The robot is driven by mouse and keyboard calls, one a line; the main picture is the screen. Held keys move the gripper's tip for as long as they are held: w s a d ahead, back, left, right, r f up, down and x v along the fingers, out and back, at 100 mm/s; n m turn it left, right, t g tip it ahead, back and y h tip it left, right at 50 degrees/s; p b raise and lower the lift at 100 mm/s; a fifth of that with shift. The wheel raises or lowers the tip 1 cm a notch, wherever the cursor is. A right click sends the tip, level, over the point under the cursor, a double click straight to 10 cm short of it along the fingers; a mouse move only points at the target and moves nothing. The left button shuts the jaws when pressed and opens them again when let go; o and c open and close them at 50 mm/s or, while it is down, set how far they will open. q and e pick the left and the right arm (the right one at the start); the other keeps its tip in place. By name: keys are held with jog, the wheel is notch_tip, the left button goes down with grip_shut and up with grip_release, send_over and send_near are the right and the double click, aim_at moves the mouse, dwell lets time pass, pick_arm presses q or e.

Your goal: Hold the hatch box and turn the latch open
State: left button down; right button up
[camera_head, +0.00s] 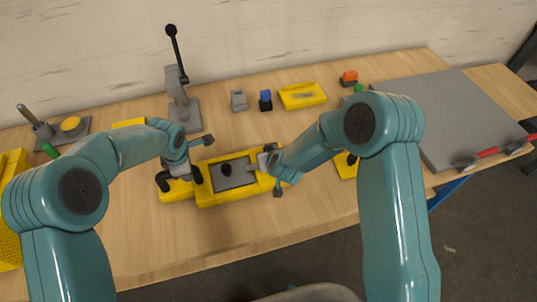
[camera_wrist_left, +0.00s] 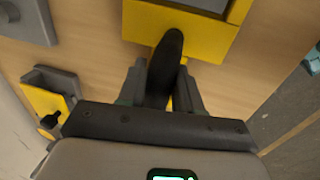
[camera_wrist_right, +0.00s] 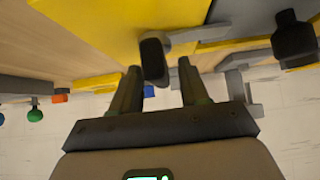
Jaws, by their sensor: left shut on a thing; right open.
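The yellow hatch box (camera_head: 235,194) lies on the table's front middle, with a grey hatch panel (camera_head: 238,180) and a black hatch knob (camera_head: 227,169) on top. My left gripper (camera_wrist_left: 162,76) is shut on the black handle (camera_wrist_left: 170,50) at the box's left end. My right gripper (camera_wrist_right: 158,66) is open at the box's right side. In the right wrist view the black latch grip (camera_wrist_right: 153,60) sits between its fingertips, with a gap beside it. The grey latch arm (camera_wrist_right: 185,35) runs from the grip toward the panel. In the head view my right gripper partly hides the latch.
A grey toggle press (camera_head: 183,112) stands behind the box. Small grey (camera_head: 239,101) and blue (camera_head: 265,100) parts and a yellow tray (camera_head: 302,95) lie farther back. A large grey plate (camera_head: 440,110) covers the right. Bare table lies in front of the box.

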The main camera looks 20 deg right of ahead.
grip_shut()
jog(key=shift+a+m, duration=0.1)
jog(key=shift+m, duration=0.2)
jog(key=m+g+h, duration=0.1)
jog(key=m+h, duration=0.3)
jog(key=m, duration=0.1)
jog(key=shift+w+r+m+h, duration=0.1)
jog(key=shift+m+h, duration=0.2)
jog(key=m+g+h, duration=0.1)
jog(key=m, duration=0.1)
jog(key=m+g+h, duration=0.1)
jog(key=m, duration=0.1)
jog(key=shift+g+h, duration=0.3)
jog(key=shift+m+g+h, duration=0.5)
jog(key=shift+m+g, duration=0.4)
jog(key=shift+m, duration=0.7)
grip_release()
